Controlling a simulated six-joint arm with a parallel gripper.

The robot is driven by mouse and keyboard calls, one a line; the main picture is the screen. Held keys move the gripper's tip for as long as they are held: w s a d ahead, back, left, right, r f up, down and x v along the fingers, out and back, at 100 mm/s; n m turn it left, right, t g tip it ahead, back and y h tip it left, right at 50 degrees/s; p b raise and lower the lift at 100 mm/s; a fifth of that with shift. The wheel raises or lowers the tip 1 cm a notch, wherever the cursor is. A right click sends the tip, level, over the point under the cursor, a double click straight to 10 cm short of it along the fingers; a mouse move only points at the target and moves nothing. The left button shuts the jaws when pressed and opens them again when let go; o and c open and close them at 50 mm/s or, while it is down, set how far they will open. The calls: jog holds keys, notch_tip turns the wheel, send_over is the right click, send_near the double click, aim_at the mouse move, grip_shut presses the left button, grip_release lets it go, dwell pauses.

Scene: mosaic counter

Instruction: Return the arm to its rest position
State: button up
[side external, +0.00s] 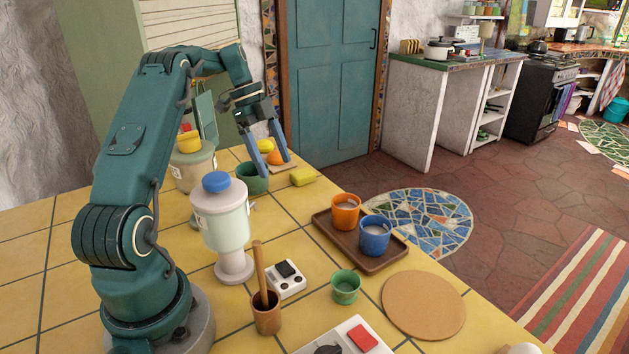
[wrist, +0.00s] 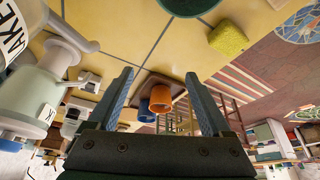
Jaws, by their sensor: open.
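My gripper (side external: 275,160) is at the end of the raised, bent arm in the side external view, over the far part of the yellow-tiled counter (side external: 299,218). Its two fingers point down and are apart. In the wrist view my gripper (wrist: 160,75) shows its fingers spread with nothing held between them. A dark green bowl (side external: 252,181) stands just below and left of the fingers.
A yellow sponge (side external: 303,176) lies right of the bowl. A pale dispenser with a blue lid (side external: 222,220) and another with a yellow lid (side external: 190,165) stand near the arm. A brown tray (side external: 386,262) holds an orange cup (side external: 345,215) and a blue cup (side external: 374,238).

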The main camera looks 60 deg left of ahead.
jog(key=shift+s+d+f+m+g+h, duration=0.1)
jog(key=shift+s+d+f+m+g, duration=0.15)
jog(key=shift+f+m, duration=0.35)
jog(key=shift+s+d+f+m+g+h, duration=0.1)
jog(key=shift+s+d+f+m+g, duration=0.25)
jog(key=shift+m, duration=0.45)
jog(key=shift+s+d+f+m+g+h, duration=0.1)
jog(key=shift+s+d+f+m+g, duration=0.1)
jog(key=shift+f+m, duration=0.4)
jog(key=shift+r, duration=0.1)
